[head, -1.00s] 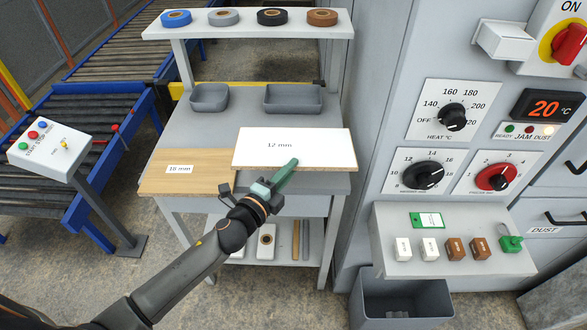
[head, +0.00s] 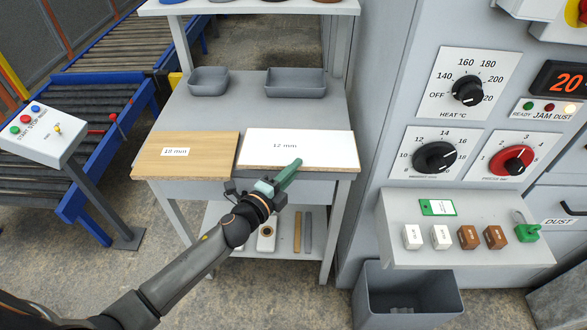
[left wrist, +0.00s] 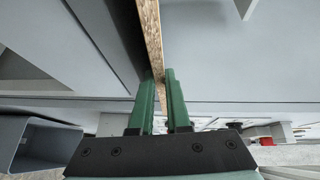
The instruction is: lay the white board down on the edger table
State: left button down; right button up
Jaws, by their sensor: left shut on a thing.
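The white board (head: 310,146), marked 12 mm, lies flat at the front right of the grey table (head: 190,115); its chipboard front edge sticks out a little at the front. My left gripper (head: 285,174) is shut on that front edge, with its green fingers on either side. The left wrist view shows the chipboard edge (left wrist: 152,40) between the fingers (left wrist: 160,85). I cannot tell whether the board's underside fully touches the table. My right gripper is not in view.
A brown board (head: 185,160) marked 18 mm lies just left of the white board. Two grey trays (head: 208,82) (head: 296,84) stand behind them. The machine (head: 415,80) with dials rises at the right, with a grey bin (head: 405,300) below. A control post (head: 45,135) stands left.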

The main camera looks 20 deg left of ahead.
pick_arm(q)
jog(key=shift+f+b, duration=0.35)
jog(key=shift+f, duration=0.15)
dwell(0.4)
jog(key=c, duration=0.8)
grip_release()
jog(key=shift+s, duration=0.1)
jog(key=shift+f, duration=0.15)
